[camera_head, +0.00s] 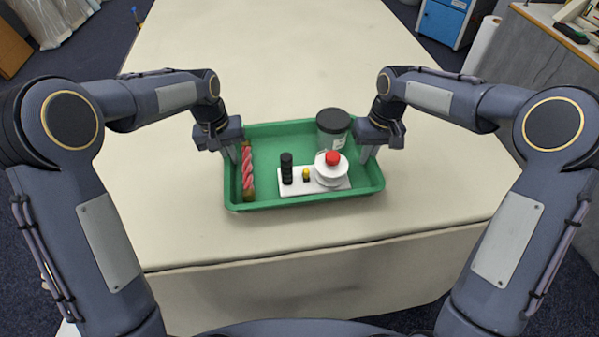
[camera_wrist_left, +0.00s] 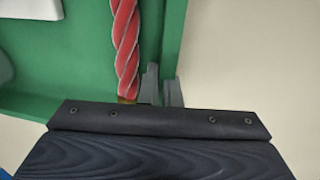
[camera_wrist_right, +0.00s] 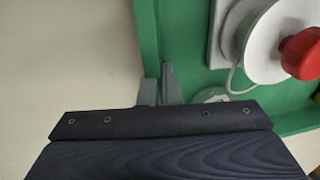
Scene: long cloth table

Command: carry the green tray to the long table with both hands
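The green tray (camera_head: 305,201) is over the long table (camera_head: 260,45), near its front edge, and looks level. I cannot tell whether its underside touches the cloth. My left gripper (camera_head: 233,154) is shut on the tray's left wall, with one finger on each side; the rim shows in the left wrist view (camera_wrist_left: 173,40). My right gripper (camera_head: 368,152) is shut on the right wall in the same way; that rim shows in the right wrist view (camera_wrist_right: 148,35). The wall parts between the fingers are hidden.
The tray holds a red twisted stick (camera_head: 248,172), a black-lidded jar (camera_head: 332,122), and a white board with a black cylinder (camera_head: 287,170) and a red-knobbed white piece (camera_head: 331,172). The table behind is clear. A grey counter (camera_head: 560,60) stands at right.

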